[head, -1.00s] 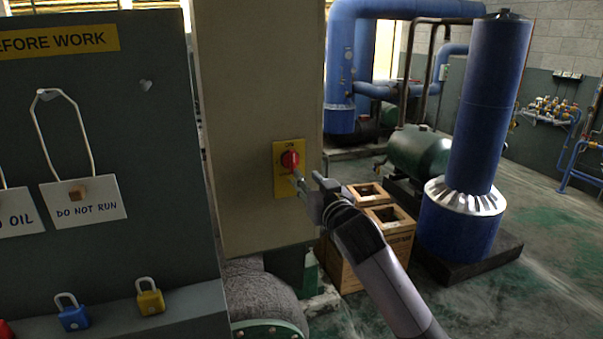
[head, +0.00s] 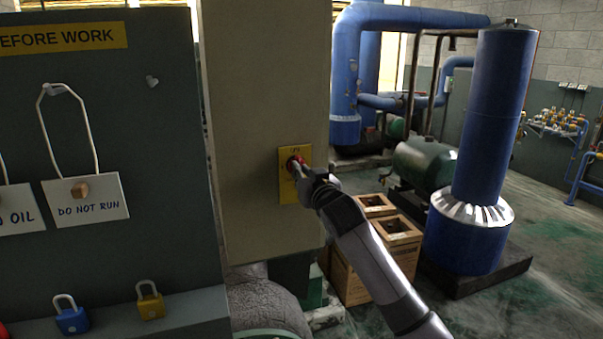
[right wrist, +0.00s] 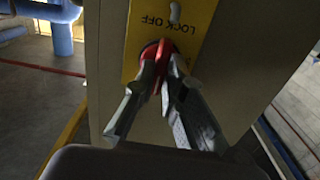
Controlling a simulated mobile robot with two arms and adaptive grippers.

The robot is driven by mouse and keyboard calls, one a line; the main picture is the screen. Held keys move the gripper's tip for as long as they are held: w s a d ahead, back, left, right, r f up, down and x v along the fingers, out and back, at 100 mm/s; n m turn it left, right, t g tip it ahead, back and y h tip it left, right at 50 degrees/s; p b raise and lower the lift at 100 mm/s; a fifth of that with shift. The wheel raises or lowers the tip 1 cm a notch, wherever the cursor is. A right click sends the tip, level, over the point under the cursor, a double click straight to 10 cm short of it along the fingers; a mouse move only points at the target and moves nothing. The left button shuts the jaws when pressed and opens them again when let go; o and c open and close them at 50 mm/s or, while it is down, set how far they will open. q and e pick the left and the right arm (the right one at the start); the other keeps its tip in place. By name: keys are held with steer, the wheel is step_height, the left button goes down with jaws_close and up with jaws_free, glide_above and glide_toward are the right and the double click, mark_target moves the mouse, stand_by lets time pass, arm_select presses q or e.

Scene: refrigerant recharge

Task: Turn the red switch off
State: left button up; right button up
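The red switch (right wrist: 158,55) is a rotary knob on a yellow plate (head: 283,186), fixed to the front of a beige cabinet (head: 263,80). In the right wrist view the plate carries the words "LOCK OFF", upside down. My right gripper (right wrist: 162,78) is at the knob, its two grey fingers drawn in on either side of the red handle and seemingly touching it. In the head view the right gripper (head: 297,167) covers part of the knob. The knob's exact angle is hard to tell. My left gripper is not in view.
A dark green board at left holds a "DO NOT RUN" tag (head: 86,204), a blue padlock (head: 71,315) and a yellow padlock (head: 150,301). Wooden crates (head: 352,281) stand below and right of the cabinet. A blue column (head: 490,130) stands farther right.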

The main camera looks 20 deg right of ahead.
jaws_close()
steer(key=n+p, duration=0.3)
steer(key=n, duration=0.1)
stand_by(0.5)
steer(key=shift+n, duration=0.3)
